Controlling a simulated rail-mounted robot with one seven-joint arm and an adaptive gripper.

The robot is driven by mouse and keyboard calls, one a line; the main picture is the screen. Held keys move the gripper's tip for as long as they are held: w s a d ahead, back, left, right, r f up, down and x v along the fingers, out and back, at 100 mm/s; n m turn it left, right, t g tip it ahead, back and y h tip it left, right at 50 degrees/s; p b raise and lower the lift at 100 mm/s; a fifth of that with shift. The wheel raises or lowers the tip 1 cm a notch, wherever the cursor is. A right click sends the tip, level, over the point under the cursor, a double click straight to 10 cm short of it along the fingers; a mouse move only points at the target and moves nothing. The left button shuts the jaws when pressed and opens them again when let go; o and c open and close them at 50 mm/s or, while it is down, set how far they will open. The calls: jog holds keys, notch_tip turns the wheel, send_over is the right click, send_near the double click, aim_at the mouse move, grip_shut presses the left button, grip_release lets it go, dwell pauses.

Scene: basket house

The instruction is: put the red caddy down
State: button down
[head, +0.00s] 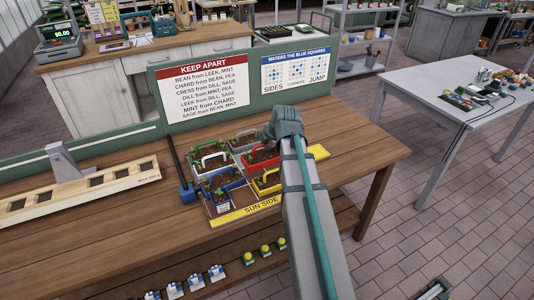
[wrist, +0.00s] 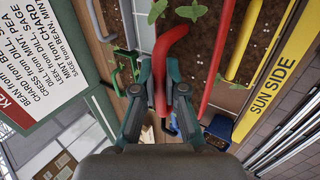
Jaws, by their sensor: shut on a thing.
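The red caddy (head: 262,157) shows in the head view among the other caddies at the centre of the bench, partly hidden by my arm. It holds dark soil with small green seedlings. In the wrist view its red handle (wrist: 170,43) runs between my fingers, and its red rim (wrist: 216,58) lies to the right. My gripper (wrist: 160,75) is shut on the handle. In the head view my gripper is mostly hidden by my wrist. I cannot tell whether the caddy's base touches the surface below.
Close by stand a green caddy (head: 208,159), a grey caddy (head: 243,140), a blue caddy (head: 223,181) and a yellow caddy (head: 267,184). A yellow "SUN SIDE" strip (head: 252,213) edges the front. A sign board (head: 205,92) rises behind. The bench's right end (head: 365,155) is clear.

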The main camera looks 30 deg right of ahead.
jog(key=w+f, duration=0.1)
jog(key=f, duration=0.1)
jog(key=w+d+f+p, duration=0.1)
jog(key=f, duration=0.2)
jog(key=w+f+p, duration=0.1)
jog(key=f, duration=0.1)
jog(key=shift+w+d+f, duration=0.35)
jog(key=shift+w+d, duration=0.05)
jog(key=shift+f, duration=0.4)
jog(key=shift+f, duration=0.1)
jog(key=shift+f, duration=0.15)
jog(key=c, duration=1.2)
grip_release()
jog(key=shift+c, duration=0.2)
jog(key=shift+r+p, duration=0.35)
jog(key=b+v, duration=0.2)
jog(key=v, duration=1)
